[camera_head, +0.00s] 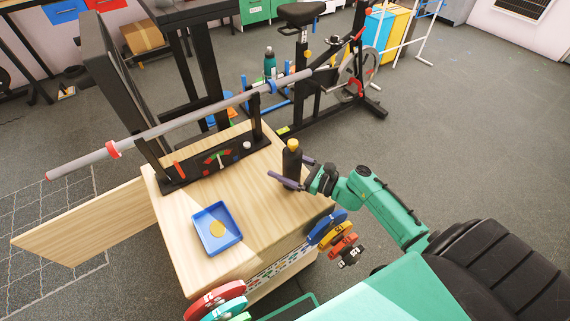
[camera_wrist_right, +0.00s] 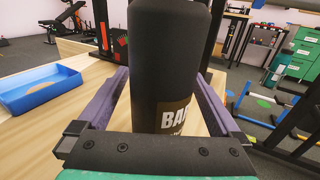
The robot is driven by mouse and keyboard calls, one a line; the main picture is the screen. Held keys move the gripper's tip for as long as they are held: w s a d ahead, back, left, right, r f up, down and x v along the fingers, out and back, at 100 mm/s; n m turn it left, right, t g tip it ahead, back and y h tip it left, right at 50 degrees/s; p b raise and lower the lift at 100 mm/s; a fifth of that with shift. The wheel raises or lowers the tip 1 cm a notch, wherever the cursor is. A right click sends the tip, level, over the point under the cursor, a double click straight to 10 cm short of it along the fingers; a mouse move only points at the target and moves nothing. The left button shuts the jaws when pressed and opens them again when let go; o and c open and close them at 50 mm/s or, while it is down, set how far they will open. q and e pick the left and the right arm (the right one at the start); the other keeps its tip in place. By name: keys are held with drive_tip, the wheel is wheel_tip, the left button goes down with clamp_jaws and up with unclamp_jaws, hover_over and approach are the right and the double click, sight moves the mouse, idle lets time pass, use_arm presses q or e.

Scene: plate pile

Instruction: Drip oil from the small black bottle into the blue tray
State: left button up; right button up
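The small black bottle (camera_head: 292,160) with a yellow top stands upright near the right side of the wooden bench top. My right gripper (camera_head: 294,172) is open, with one purple finger on each side of the bottle. The blue tray (camera_head: 236,238) lies near the front left of the bench and holds a flat round yellow patch (camera_head: 217,229). My left gripper is not in view.
The wooden bench top (camera_head: 250,190) is clear between bottle and tray. A black rack holding a long grey bar (camera_head: 190,122) runs along its back. A dark panel with a coloured gauge (camera_head: 217,159) stands before it. Coloured weight plates (camera_head: 328,228) hang at the front edge.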

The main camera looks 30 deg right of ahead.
drive_tip(key=shift+s+f, duration=0.1)
drive_tip(key=v, duration=1.4)
drive_tip(key=shift+s+d+r, duration=0.15)
drive_tip(key=shift+r, duration=0.05)
